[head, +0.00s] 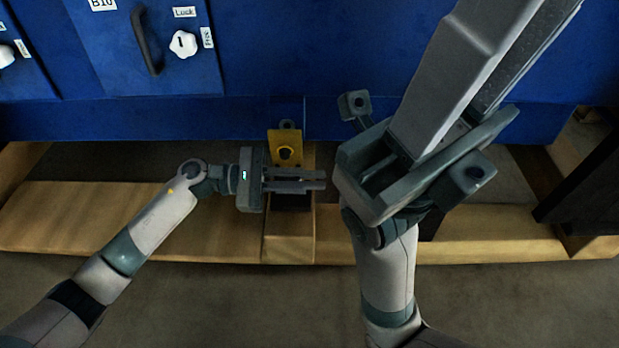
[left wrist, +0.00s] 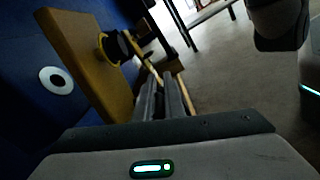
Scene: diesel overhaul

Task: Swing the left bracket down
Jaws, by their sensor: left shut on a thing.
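The left bracket (head: 285,147) is a yellow plate with a round hole, at the foot of the blue cabinet, above the wooden beam. In the left wrist view the yellow plate (left wrist: 88,62) stands tilted at the left, with a dark knob in a yellow ring. My left gripper (head: 318,180) lies level just below the bracket in the head view, its fingers pointing right. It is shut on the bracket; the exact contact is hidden.
The blue cabinet (head: 310,50) fills the back, with a dark handle (head: 146,42) and a white knob (head: 183,44) at upper left. Wooden beams (head: 130,215) run along the floor below it. A dark object (head: 590,180) stands at the right edge. Bare floor lies in front.

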